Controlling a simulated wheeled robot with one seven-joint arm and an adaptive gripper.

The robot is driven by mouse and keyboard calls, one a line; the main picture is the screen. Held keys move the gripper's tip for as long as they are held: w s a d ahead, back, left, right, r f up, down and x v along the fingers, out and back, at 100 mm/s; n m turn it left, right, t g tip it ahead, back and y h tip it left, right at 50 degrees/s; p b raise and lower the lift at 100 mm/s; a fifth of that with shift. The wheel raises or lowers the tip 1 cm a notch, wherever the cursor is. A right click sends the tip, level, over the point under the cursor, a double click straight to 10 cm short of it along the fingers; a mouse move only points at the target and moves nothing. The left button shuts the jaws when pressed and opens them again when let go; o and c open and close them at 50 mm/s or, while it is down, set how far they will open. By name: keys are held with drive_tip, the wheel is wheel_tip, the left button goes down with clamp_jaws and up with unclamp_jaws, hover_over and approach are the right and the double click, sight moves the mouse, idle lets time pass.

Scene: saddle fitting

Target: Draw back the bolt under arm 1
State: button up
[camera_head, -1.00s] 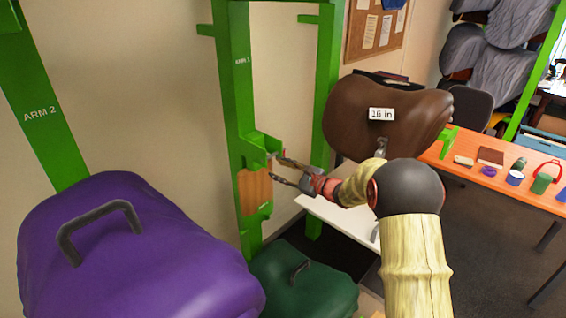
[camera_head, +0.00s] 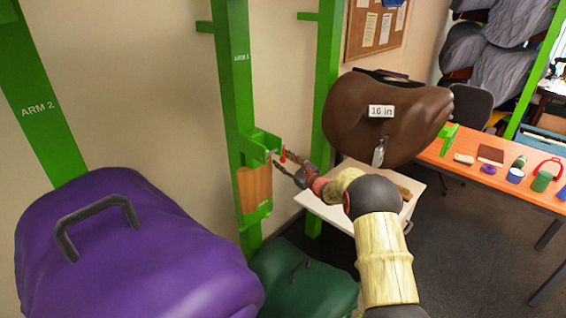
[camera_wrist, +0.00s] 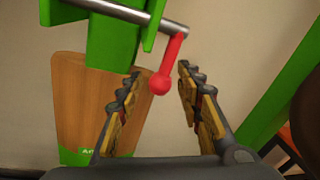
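The bolt (camera_wrist: 128,12) is a grey metal rod under the green post marked ARM 1 (camera_head: 240,57). Its red handle (camera_wrist: 168,66) hangs down and ends in a round red knob; it also shows in the head view (camera_head: 283,156). My gripper (camera_wrist: 155,70) is open, with one finger on each side of the red handle's lower end in the wrist view. I cannot tell whether either finger touches it. In the head view my gripper (camera_head: 283,162) is at the green bracket (camera_head: 262,143) that carries the bolt.
A wooden board (camera_head: 254,187) hangs below the bracket. A brown saddle (camera_head: 350,120) labelled 16 in is right of my gripper. A purple covered saddle (camera_head: 130,250) fills the lower left, and a green one (camera_head: 325,290) lies low. An orange table (camera_head: 480,172) stands at right.

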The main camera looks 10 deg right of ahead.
drive_tip(key=shift+w+a, duration=0.1)
drive_tip(key=shift+c, duration=1)
drive_tip(key=c, duration=0.7)
clamp_jaws()
